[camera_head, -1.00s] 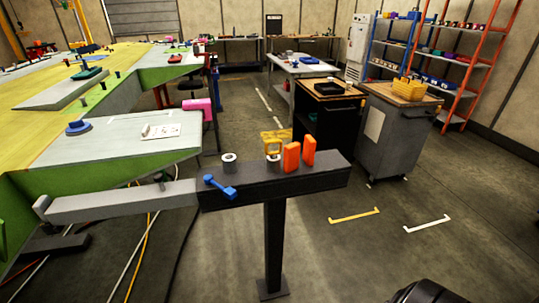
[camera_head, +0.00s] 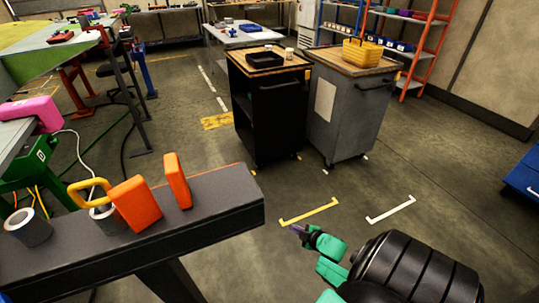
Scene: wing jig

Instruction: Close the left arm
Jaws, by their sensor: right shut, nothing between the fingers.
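The dark beam (camera_head: 215,207) of the jig stand crosses the lower left of the head view, its end face pointing right. Two orange blocks, one in front (camera_head: 135,203) and one behind (camera_head: 177,180), stand on it. A yellow loop (camera_head: 90,190) and two silver cylinders, one at the left (camera_head: 28,227), are also on it. The pale arm and most of its blue handle are outside the view. My right gripper (camera_head: 298,230), dark-tipped with green parts, is shut and empty over the floor, right of the beam end and apart from it. My left gripper is not in view.
A black cart (camera_head: 268,115) and a grey cart (camera_head: 345,115) with a yellow basket (camera_head: 361,52) stand beyond the beam. A blue object (camera_head: 525,178) is at the right edge. The green wing table (camera_head: 40,62) is at the left. Floor between is clear.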

